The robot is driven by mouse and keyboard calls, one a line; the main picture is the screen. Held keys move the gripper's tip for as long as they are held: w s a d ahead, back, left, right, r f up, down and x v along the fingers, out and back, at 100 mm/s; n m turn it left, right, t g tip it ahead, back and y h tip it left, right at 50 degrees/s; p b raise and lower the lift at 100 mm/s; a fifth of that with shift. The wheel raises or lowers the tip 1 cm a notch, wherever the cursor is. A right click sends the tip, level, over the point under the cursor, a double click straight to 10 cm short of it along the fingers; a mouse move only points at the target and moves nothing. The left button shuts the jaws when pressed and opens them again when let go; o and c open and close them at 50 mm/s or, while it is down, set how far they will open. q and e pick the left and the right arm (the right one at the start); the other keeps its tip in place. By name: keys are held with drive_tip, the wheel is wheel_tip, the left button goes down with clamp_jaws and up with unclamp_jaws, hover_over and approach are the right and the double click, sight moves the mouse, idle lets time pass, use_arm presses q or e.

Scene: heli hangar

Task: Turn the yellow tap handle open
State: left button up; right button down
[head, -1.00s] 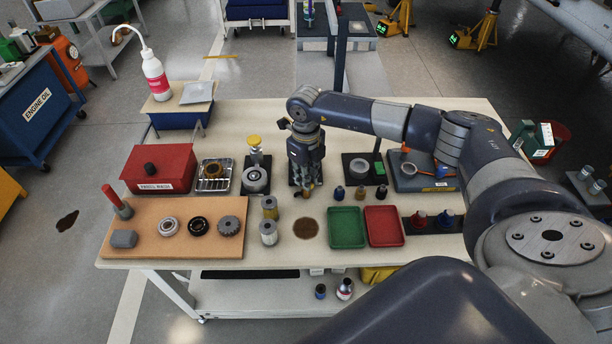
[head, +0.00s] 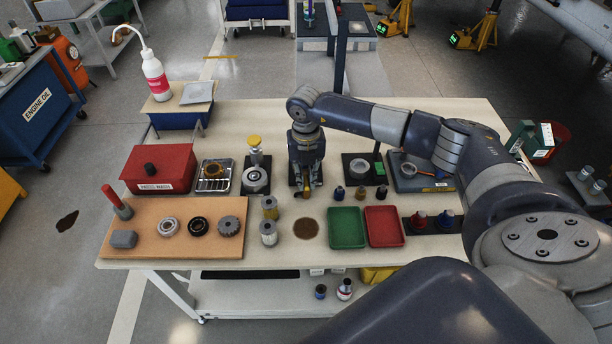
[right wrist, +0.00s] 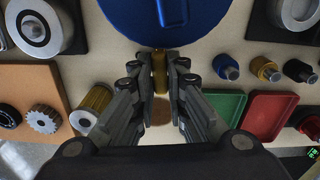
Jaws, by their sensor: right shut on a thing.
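The yellow tap handle (right wrist: 159,72) shows in the right wrist view as a short yellow bar just below a round blue body (right wrist: 205,22). My right gripper (right wrist: 160,70) is shut on the handle, with one finger on each side of it. In the head view my right gripper (head: 305,188) points down over the middle of the table, and it hides most of the tap. My left gripper is not in view.

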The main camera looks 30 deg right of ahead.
sight(306, 180)
drive_tip(key=shift+m, duration=0.6)
drive_tip(key=c, duration=1.9)
unclamp_jaws()
wheel_tip(306, 180, up, 12)
drive_tip(key=shift+r, duration=0.1)
